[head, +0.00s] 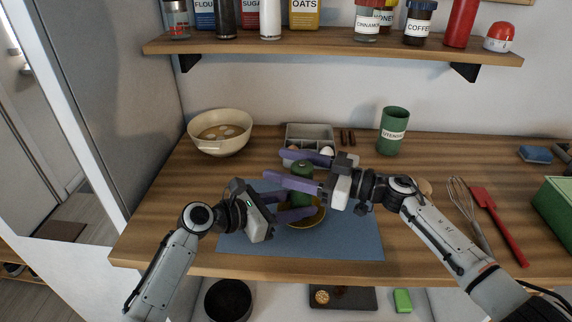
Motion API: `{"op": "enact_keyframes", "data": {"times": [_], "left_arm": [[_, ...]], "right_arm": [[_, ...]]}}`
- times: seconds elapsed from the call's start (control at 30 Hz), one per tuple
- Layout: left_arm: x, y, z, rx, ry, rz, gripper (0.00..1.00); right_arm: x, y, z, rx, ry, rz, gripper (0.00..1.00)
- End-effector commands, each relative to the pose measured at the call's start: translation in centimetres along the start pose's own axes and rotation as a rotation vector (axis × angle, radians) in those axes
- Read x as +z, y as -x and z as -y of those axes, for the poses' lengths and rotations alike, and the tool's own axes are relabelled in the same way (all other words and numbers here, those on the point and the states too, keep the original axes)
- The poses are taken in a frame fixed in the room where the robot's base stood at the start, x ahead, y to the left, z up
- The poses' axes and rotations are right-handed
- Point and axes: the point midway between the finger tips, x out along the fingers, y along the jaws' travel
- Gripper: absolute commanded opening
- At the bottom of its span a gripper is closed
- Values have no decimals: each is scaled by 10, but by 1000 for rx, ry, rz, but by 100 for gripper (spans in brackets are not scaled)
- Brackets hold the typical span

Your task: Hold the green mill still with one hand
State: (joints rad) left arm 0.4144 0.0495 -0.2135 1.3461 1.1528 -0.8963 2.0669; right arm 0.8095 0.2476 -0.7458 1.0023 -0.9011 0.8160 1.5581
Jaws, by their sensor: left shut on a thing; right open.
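The green mill (301,194) stands upright at the middle of the blue mat (345,244), over a yellowish dish (305,222) whose rim shows around its foot. My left gripper (296,205) comes in low from the left and is shut on the mill's lower body. My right gripper (275,168) comes from the right, with its purple fingers spread apart near the mill's top. The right fingers and wrist partly hide the mill. I cannot tell whether the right fingers touch it.
A grey tray (309,132) and a green utensil cup (393,131) are behind the grippers. A whisk (468,212) and red spatula (497,225) lie at right. The shelf (330,44) with jars hangs above.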

Motion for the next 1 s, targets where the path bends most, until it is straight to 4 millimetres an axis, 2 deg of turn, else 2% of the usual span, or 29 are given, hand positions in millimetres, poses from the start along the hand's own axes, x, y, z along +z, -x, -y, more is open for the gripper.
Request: {"op": "enact_keyframes", "data": {"times": [0.23,0.5,0.77,1.0], "left_arm": [[1,0,0,0,0,2,19],[1,0,0,0,0,2,19],[1,0,0,0,0,2,19],[1,0,0,-1,-1,2,19]], "right_arm": [[0,-1,0,0,1,0,56],[0,-1,0,0,0,0,15],[0,-1,-1,27,2,1,15],[0,0,-5,146,6,2,15]]}}
